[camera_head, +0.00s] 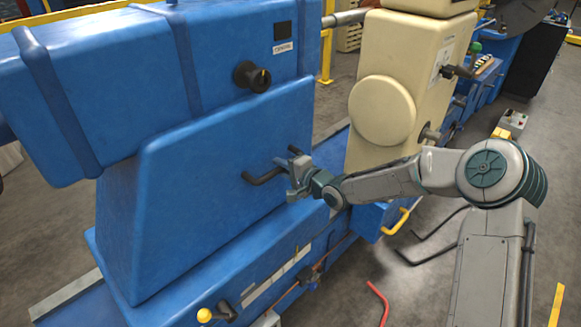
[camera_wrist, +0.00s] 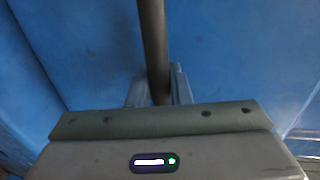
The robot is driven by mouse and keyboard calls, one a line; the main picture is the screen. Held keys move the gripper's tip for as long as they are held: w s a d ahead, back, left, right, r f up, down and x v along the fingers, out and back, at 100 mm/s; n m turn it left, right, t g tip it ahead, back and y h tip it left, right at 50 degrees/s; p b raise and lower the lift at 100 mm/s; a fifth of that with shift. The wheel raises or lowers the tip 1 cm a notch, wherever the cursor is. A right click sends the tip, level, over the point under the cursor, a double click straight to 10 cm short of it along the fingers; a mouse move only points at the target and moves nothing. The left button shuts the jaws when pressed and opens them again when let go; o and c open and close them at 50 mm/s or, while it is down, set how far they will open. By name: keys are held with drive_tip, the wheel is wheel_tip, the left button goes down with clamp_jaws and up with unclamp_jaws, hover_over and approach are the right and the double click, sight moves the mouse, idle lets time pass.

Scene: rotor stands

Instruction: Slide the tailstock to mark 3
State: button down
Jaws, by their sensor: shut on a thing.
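The tailstock, which I take to be the large blue housing (camera_head: 210,170), stands on a blue bed at the left and middle of the head view. A black bar handle (camera_head: 262,178) sticks out of its sloped side. My gripper (camera_head: 294,172) is shut on this handle near its outer end. In the wrist view the dark bar (camera_wrist: 153,50) runs down between my two fingers (camera_wrist: 153,90), with blue surface behind. A pale scale strip (camera_head: 275,277) lies along the bed's side below; its marks are too small to read.
A cream housing (camera_head: 410,85) with a round cover stands behind on the right. A yellow-knobbed lever (camera_head: 206,315) sits low on the bed. A red bent bar (camera_head: 378,302), a black bent bar (camera_head: 432,252) and a yellow handle (camera_head: 398,222) are at the lower right.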

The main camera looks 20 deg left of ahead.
drive_tip(key=shift+w+d, duration=0.15)
drive_tip(key=shift+w, duration=0.1)
drive_tip(key=c, duration=1.6)
unclamp_jaws()
drive_tip(key=shift+o, duration=1.2)
drive_tip(key=shift+w+d, duration=0.1)
drive_tip(key=shift+w, duration=0.1)
drive_tip(key=shift+s, duration=0.15)
drive_tip(key=v, duration=1.3)
drive_tip(key=shift+s+d, duration=0.15)
drive_tip(key=shift+d, duration=0.2)
